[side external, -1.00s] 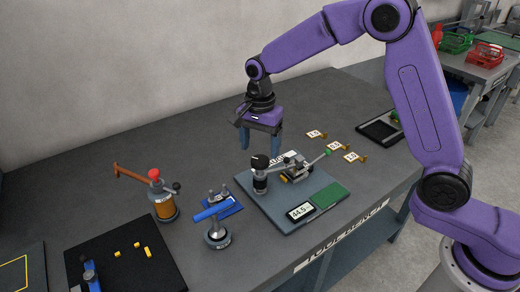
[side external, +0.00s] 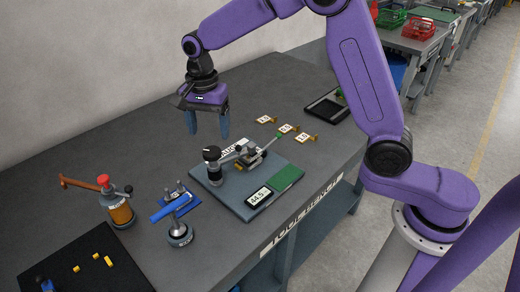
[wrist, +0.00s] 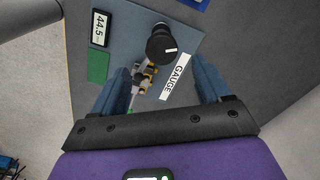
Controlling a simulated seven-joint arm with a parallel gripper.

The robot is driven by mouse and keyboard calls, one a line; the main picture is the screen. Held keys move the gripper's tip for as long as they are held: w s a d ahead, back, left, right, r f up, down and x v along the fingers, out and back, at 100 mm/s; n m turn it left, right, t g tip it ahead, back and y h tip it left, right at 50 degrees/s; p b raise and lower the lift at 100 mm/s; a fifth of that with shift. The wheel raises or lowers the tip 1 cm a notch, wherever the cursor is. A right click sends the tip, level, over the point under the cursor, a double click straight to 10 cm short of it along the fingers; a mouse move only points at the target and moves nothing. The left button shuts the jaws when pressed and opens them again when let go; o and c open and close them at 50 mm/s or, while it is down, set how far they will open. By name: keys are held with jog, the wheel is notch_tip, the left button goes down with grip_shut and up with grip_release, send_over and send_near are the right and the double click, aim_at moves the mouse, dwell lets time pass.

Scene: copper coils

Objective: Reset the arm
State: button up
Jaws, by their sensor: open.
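My gripper (side external: 207,122) is open and empty, its two blue fingers pointing down above the table, behind and above the gauge plate (side external: 225,199). The gauge plate carries a black-knobbed post (side external: 212,154), a small metal clamp with a green-tipped lever, a green pad (side external: 286,178) and a display reading 44.5 (side external: 258,196). In the wrist view my open fingers (wrist: 160,88) frame part of the gauge fixture and its GAUGE label (wrist: 178,83). Nothing is between the fingertips.
An orange-brown cylinder with a red knob and copper-coloured arm (side external: 121,212), a blue-handled tool (side external: 178,232) and a black mat (side external: 75,280) with yellow pieces stand at the front left. Small numbered tags (side external: 286,128) and a black tray (side external: 326,107) are at the right.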

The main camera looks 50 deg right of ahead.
jog(key=s+d+n, duration=0.4)
jog(key=s+n, duration=0.4)
jog(key=s, duration=0.3)
jog(key=s+d+r+n, duration=0.1)
jog(key=s+d+n, duration=0.3)
jog(key=s+n, duration=0.4)
jog(key=s+d+n, duration=0.4)
jog(key=s+n, duration=0.4)
jog(key=s, duration=0.6)
jog(key=shift+s+d+r, duration=0.15)
jog(key=shift+s+r, duration=0.05)
